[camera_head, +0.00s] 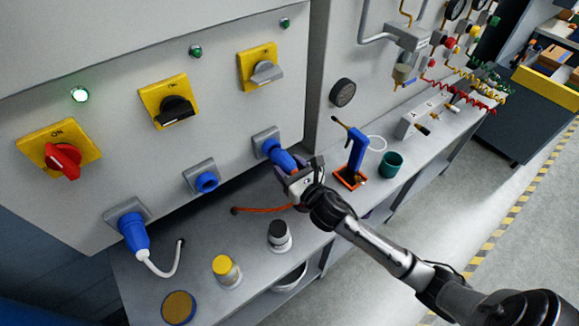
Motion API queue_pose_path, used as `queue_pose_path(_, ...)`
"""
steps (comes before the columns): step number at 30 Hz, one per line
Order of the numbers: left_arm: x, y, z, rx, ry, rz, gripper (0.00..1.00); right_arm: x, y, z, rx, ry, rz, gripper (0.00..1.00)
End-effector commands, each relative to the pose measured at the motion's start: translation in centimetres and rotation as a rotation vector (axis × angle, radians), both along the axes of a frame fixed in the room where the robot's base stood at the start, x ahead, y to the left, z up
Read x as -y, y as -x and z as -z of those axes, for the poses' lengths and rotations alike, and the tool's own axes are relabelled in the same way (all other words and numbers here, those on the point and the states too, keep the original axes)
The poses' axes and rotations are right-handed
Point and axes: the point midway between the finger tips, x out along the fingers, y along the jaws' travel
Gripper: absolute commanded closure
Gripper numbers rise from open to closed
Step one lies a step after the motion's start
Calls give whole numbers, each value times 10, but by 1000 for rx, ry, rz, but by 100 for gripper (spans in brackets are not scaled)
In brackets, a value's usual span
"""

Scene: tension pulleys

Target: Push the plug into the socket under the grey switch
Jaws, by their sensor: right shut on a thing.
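The grey switch (266,72) sits on a yellow plate at the right of the cabinet front. Below it is a socket with a grey square flange (262,136). A blue plug (282,158) is at the mouth of this socket, in line with it. I cannot tell how deep it sits. My right gripper (299,178) is shut on the plug's rear end and partly hides it. An orange cable (262,210) runs from the bench to the gripper. My left gripper is not in view.
An empty blue socket (206,182) is under the black switch (175,110). Another blue plug (133,234) with a white cable is in the socket under the red switch (63,160). A blue tool (355,150) and a green cup (391,164) stand right of my gripper.

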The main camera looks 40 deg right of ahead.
Motion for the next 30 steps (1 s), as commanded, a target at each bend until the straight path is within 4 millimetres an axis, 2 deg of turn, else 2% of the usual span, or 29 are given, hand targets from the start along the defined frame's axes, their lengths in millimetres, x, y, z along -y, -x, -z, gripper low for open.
queue_pose_path(17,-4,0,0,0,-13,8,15,0,-1,0,1,0,0,89)
queue_pose_path(30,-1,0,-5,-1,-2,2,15,1,-8,0,0,0,1,89)
